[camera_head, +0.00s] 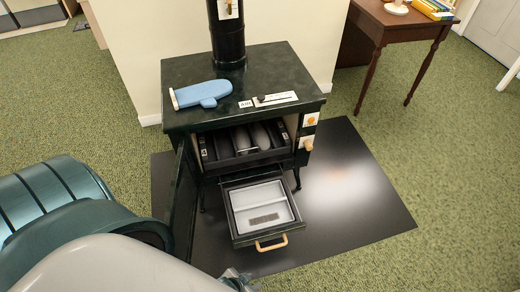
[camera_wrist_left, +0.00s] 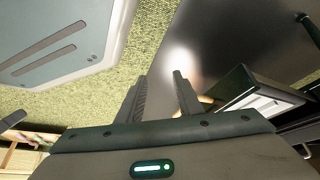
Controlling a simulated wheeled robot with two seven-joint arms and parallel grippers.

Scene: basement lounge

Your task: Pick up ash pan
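The ash pan (camera_head: 262,205) is a grey, divided tray in a dark drawer frame, pulled out below the firebox of the dark green stove (camera_head: 240,85). Its wooden handle (camera_head: 271,243) faces the front. My left gripper (camera_head: 238,281) shows only in part at the bottom edge, left of and in front of the handle. In the left wrist view, my left gripper (camera_wrist_left: 160,77) is open with nothing between its fingers. The ash pan (camera_wrist_left: 262,103) lies to its right there, and the handle (camera_wrist_left: 206,99) shows just beside the right finger. My right gripper is not in view.
The stove door (camera_head: 184,205) stands open on the left, between my arm and the pan. A blue mitt-like item (camera_head: 203,94) lies on the stove top. The black floor plate (camera_head: 350,205) is bare on the right. A wooden table (camera_head: 400,25) stands at the back right.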

